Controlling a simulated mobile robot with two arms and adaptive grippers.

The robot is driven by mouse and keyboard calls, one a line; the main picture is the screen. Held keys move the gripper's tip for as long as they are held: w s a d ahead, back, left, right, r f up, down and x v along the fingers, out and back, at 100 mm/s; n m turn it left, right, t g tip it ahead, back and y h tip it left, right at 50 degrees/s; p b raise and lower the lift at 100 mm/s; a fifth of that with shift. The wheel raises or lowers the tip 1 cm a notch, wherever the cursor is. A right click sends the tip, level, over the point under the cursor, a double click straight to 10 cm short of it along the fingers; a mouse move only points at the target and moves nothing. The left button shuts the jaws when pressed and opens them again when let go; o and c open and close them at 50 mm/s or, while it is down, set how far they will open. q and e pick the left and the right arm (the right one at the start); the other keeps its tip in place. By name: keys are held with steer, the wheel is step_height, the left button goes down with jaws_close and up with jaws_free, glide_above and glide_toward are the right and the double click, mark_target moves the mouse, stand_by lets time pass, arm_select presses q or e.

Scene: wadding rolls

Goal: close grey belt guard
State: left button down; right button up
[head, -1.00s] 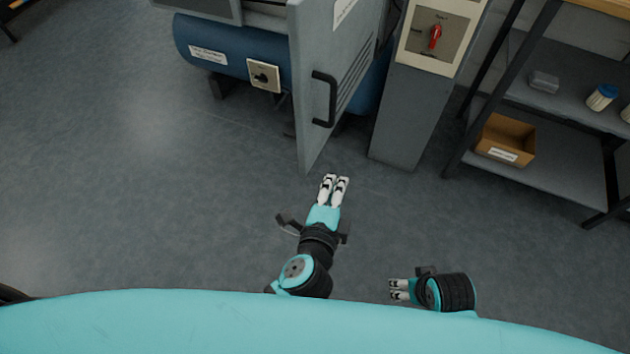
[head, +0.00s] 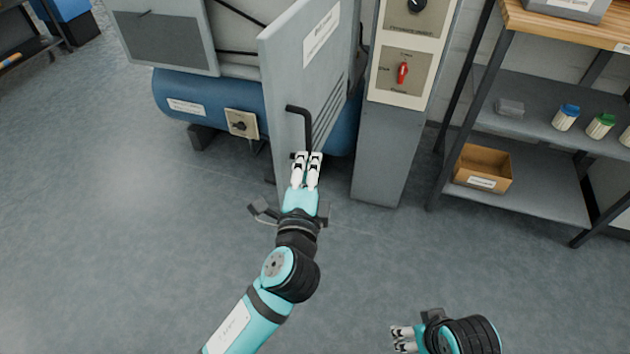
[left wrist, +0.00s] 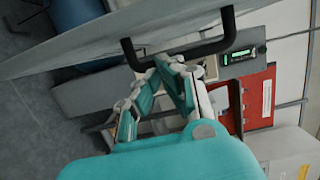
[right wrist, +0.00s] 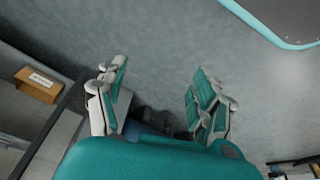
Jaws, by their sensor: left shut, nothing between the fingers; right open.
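The grey belt guard (head: 290,75) is a hinged panel standing open, edge-on towards me, in front of the blue tank machine.
A blue tank (head: 215,105) lies behind the guard. A grey control pedestal (head: 385,150) with a red switch (head: 402,73) stands close to its right. A shelf rack (head: 530,185) holds a cardboard box (head: 482,168) and several jars. The floor at left is clear.

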arm_select(q)
steer(key=shift+w+a, duration=0.15)
steer(key=shift+a, duration=0.4)
steer(key=shift+w+a, duration=0.15)
steer(key=shift+a, duration=0.4)
